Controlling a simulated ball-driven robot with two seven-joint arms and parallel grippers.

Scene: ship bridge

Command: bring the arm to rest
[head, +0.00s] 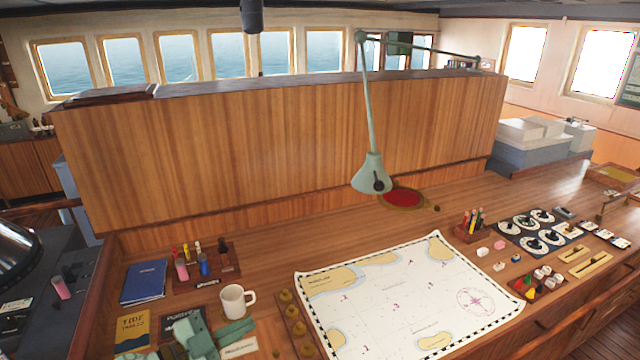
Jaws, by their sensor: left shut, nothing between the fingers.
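My left gripper (240,331) is grey-green and shows at the bottom edge of the head view, left of centre. It is shut and empty, low over the front of the wooden desk (330,235). It is just below the white mug (233,302) in the picture and partly covers a dark booklet (185,325). I cannot tell whether it touches anything. Most of the left arm is cut off by the frame. My right gripper is not in view.
A nautical chart (400,300) lies right of the gripper, beside a strip with brass knobs (297,325). A blue book (145,282), a tide tables book (132,330) and a pen tray (210,275) lie left. A green lamp (371,175) hangs over the desk's middle.

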